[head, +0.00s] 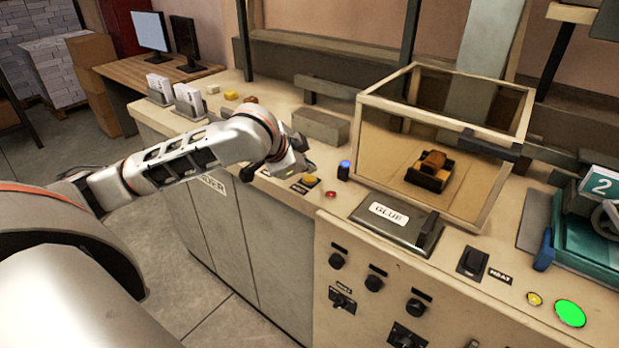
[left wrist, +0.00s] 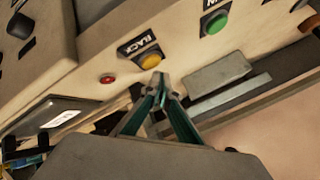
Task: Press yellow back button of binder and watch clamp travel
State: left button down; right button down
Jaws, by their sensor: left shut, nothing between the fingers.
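The yellow back button (head: 310,181) sits on the cream machine top beside a dark label plate. In the left wrist view the same button (left wrist: 149,61) shows just beyond my fingertips. My left gripper (head: 303,168) reaches in above the machine top, close to the button; in the left wrist view its fingertips (left wrist: 160,80) are together and empty. I cannot tell whether they touch the button. A grey block (head: 320,128) lies behind the gripper and may be the clamp; I cannot be sure. My right gripper is out of view.
A red button (head: 331,194) and a blue-topped knob (head: 344,170) are close by. A green button (left wrist: 214,22) shows in the left wrist view. The GLUE lid (head: 388,222) and a clear box (head: 362,150) stand to the right.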

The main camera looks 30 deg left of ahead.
pick_arm(q)
jog(key=shift+f+p, duration=0.4)
jog(key=shift+p, duration=0.05)
jog(key=shift+f, duration=0.2)
dwell(0.4)
